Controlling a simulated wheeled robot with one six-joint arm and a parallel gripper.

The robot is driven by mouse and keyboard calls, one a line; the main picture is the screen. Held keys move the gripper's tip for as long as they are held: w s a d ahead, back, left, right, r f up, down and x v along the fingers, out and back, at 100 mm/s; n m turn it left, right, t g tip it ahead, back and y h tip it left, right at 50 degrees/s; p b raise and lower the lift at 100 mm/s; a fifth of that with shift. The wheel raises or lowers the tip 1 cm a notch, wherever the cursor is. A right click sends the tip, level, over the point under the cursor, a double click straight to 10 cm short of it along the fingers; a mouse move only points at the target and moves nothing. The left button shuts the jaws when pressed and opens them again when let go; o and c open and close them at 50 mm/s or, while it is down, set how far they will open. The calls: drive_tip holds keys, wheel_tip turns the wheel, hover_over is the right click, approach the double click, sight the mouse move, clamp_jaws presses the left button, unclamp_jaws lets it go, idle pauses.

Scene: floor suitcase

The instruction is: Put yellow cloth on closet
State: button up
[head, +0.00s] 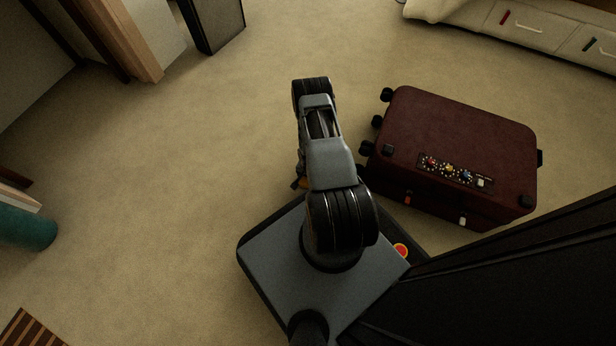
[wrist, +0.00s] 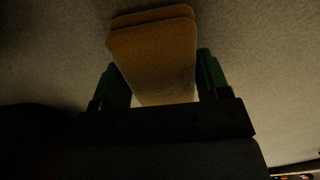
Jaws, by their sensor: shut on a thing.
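My gripper (wrist: 160,85) shows in the wrist view with its two green fingers on either side of a folded yellow-brown cloth (wrist: 155,55). It is shut on the cloth, which sticks out beyond the fingertips. In the head view my arm is folded above my base and hides most of the gripper. Only a small orange-brown bit shows beside the arm, and I cannot tell whether it is the cloth. I cannot say for sure which piece of furniture is the closet.
A dark red suitcase (head: 455,140) lies on the carpet (head: 200,150) right of my arm. A pale drawer unit (head: 540,28) stands at the top right. A wooden frame (head: 135,45) and a dark panel (head: 215,25) stand at the top left. The carpet left of my arm is clear.

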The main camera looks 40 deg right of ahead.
drive_tip(key=shift+s+f, duration=0.1)
drive_tip(key=shift+f, duration=0.1)
drive_tip(key=o, duration=0.9)
drive_tip(key=shift+r, duration=0.1)
